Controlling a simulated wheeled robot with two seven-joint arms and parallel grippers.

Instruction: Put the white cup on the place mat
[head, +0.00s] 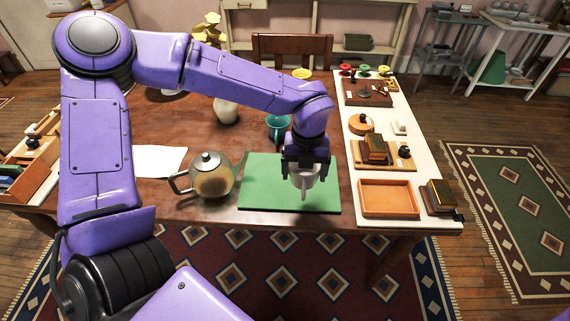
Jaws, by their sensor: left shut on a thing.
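My left gripper (306,164) reaches in from the left and points down over the green place mat (262,192). It is shut on the white cup (301,182), whose handle faces the front. The cup is upright over the right part of the mat. I cannot tell whether its base touches the mat. The gripper hides the cup's upper part. My right gripper does not show.
A glass teapot (213,178) stands just left of the mat. A teal cup (278,124) and a pale vase (226,111) stand behind it. An orange tray (388,199) and books (440,196) lie to the right. White paper (160,161) lies at the left.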

